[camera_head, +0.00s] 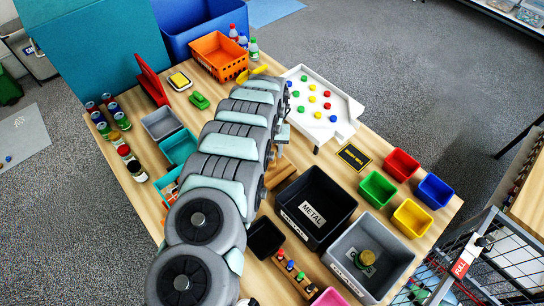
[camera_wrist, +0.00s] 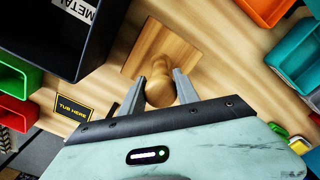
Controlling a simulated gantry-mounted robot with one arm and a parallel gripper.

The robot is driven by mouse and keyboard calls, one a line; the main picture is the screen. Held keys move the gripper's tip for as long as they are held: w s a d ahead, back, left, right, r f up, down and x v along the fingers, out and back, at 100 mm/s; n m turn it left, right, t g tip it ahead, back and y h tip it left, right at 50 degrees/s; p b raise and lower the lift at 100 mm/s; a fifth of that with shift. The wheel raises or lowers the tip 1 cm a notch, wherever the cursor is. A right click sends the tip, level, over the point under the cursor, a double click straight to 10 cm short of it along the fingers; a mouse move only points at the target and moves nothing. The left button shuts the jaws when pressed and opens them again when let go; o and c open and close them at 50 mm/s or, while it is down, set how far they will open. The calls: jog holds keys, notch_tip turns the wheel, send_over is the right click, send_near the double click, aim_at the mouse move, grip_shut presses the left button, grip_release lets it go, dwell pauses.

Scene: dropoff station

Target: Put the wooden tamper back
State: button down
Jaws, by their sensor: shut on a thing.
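In the wrist view, the wooden tamper (camera_wrist: 158,92) shows as a rounded, light-brown knob. My gripper (camera_wrist: 159,78) is shut on it, one grey finger on each side. Beyond the knob is a square wooden plate (camera_wrist: 182,50); I cannot tell whether it is the tamper's own base or a separate holder, nor whether it touches the table. In the head view my arm covers the gripper and most of the tamper. A piece of brown wood (camera_head: 283,181) shows just right of the arm.
The black METAL bin (camera_head: 338,190) stands close by, also in the wrist view (camera_wrist: 98,38). A grey bin (camera_head: 400,250) is in front of it. A black sign (camera_head: 354,157) lies on the table near the green tub (camera_head: 377,190). A white tray (camera_head: 340,95) with coloured caps stands behind.

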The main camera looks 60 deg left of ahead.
aim_at(272, 157)
jog(key=shift+f, duration=1.85)
jog(key=shift+f, duration=0.15)
jog(key=c, duration=0.9)
grip_release()
jog(key=shift+r+b, duration=0.85)
jog(key=shift+r, duration=5.3)
